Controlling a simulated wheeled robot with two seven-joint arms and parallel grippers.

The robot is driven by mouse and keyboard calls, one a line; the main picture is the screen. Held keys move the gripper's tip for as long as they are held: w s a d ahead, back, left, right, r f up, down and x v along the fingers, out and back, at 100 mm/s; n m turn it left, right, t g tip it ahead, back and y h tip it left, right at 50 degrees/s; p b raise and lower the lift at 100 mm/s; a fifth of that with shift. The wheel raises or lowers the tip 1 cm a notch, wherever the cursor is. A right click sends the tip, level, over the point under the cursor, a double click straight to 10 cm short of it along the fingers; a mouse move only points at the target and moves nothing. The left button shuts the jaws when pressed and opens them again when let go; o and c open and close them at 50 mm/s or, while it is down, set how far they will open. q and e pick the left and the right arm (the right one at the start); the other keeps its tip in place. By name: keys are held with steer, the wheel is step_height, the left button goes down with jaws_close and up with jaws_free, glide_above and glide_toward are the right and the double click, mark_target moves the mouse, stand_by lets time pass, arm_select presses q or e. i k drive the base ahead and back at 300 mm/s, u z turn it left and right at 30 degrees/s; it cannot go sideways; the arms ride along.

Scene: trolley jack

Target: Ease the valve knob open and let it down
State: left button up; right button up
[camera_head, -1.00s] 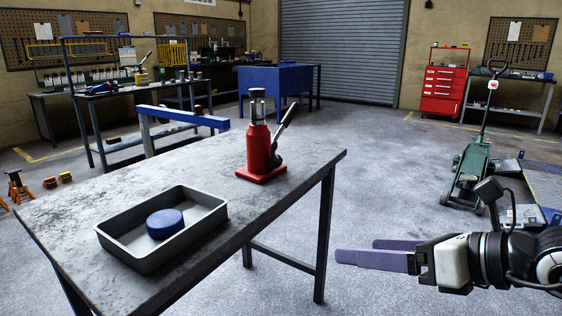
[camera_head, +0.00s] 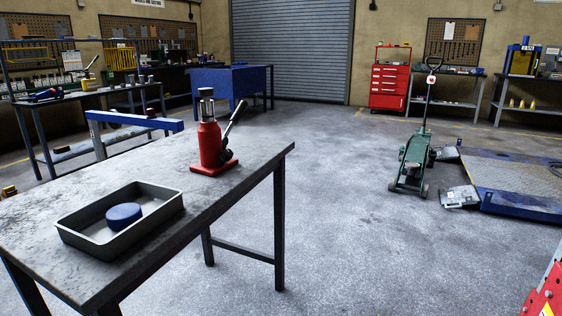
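The green trolley jack (camera_head: 411,168) stands on the floor right of centre, beyond the near table. Its long dark handle (camera_head: 427,104) rises nearly upright to a loop grip (camera_head: 434,62). A small red and white piece (camera_head: 431,79) sits on the handle below the grip. It is too small to tell whether this is the valve knob or how far it is turned. Neither of my grippers is in view.
A metal table (camera_head: 245,158) at the left bears a red bottle jack (camera_head: 210,145) and a grey tray (camera_head: 72,238) holding a blue disc (camera_head: 124,216). A blue platform (camera_head: 515,178) lies right of the trolley jack. Floor (camera_head: 370,250) in front is clear.

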mark_target(227, 153)
steer(key=z, duration=2.4)
steer(key=i, duration=0.2)
steer(key=u, duration=1)
steer(key=i, duration=1.25)
steer(key=u, duration=1.25)
steer(key=i, duration=0.7)
steer(key=u, duration=0.8)
